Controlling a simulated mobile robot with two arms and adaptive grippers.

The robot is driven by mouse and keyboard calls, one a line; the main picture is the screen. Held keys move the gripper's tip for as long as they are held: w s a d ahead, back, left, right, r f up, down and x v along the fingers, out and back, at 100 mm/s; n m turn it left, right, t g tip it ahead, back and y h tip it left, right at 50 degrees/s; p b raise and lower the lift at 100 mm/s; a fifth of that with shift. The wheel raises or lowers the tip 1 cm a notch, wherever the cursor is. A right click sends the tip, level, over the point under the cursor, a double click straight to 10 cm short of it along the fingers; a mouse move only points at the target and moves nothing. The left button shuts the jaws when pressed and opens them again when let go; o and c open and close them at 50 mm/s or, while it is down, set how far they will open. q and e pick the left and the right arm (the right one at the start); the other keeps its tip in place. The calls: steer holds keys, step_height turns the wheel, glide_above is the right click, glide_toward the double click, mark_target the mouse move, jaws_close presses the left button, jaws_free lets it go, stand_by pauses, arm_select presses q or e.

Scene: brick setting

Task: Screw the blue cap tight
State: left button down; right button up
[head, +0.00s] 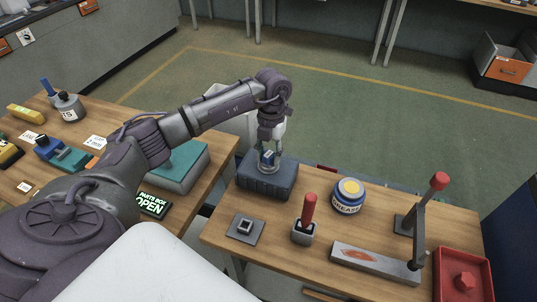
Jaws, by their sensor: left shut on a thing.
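The blue cap (268,155) shows small between the fingers of my left gripper (267,159), which points down and is shut on it. A clear, glassy shape (267,167) shows under the cap, at the top of a dark blue ribbed block (270,182) on the right wooden table. The fingers hide much of the cap, so I cannot tell how it sits on the thread. My right gripper is not in view.
The right table (330,225) also carries a grease tub (348,196), a red-handled tool (307,220), a small square fixture (244,228), a lever press (408,240) and a red tray (463,278). A teal-topped box (183,165) stands on the left table.

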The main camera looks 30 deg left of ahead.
mark_target(267, 156)
arm_select(q)
steer(key=c, duration=1.1)
jaws_free()
steer(key=shift+m, duration=0.5)
steer(key=o, duration=0.9)
steer(key=shift+r+p, duration=1.95)
steer(key=shift+r, duration=1.1)
